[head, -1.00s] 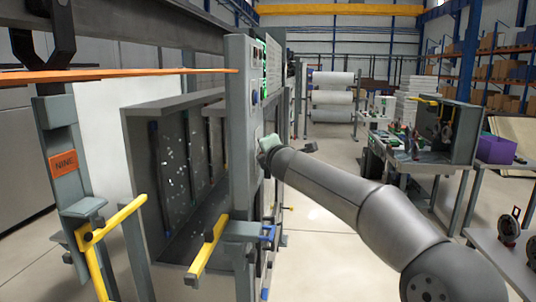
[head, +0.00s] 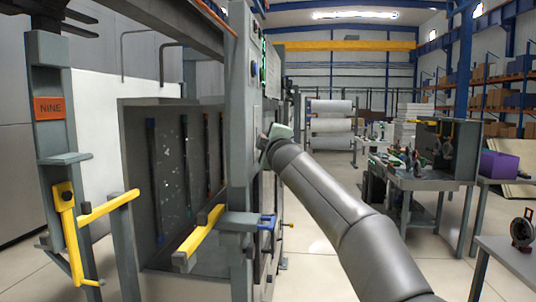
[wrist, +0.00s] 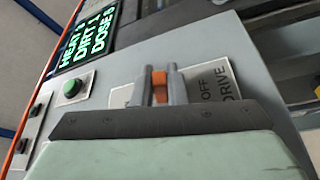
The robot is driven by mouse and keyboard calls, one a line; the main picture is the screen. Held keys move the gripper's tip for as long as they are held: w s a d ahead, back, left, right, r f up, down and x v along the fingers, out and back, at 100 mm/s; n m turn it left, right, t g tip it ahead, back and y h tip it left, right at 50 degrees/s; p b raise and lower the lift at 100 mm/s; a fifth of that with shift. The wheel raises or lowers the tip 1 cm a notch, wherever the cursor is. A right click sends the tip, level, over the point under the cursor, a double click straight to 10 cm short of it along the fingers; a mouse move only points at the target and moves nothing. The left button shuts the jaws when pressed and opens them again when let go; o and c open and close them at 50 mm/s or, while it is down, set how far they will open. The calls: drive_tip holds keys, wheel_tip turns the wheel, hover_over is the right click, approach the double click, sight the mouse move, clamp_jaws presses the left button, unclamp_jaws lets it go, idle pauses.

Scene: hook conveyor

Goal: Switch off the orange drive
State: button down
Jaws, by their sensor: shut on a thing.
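In the wrist view, the orange drive switch (wrist: 160,84) is a small orange handle on a grey panel (wrist: 200,42). My gripper (wrist: 161,86) is shut on it, with one grey finger on each side. A pale plate to its right reads OFF and DRIVE (wrist: 212,88). The lettering left of the fingers is mostly hidden, and I cannot tell which way the switch is turned. In the head view, the pale green end of my arm is against the side of the upright control post (head: 240,110); the switch and fingertips are hidden there.
A lit display (wrist: 88,36) and a green button (wrist: 72,87) are on the same panel. In the head view, a grey hanger marked NINE (head: 48,107) and yellow bars (head: 108,207) stand left. A cluttered bench (head: 425,180) is at right. Open floor lies between.

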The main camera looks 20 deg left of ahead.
drive_tip(key=shift+f+m+t+b, duration=0.2)
drive_tip(key=shift+m+t+b, duration=0.1)
drive_tip(key=shift+m+b, duration=0.45)
drive_tip(key=c, duration=1.4)
unclamp_jaws()
drive_tip(key=shift+c, duration=0.2)
drive_tip(key=b+v, duration=0.9)
drive_tip(key=v, duration=0.8)
drive_tip(key=shift+s, duration=0.15)
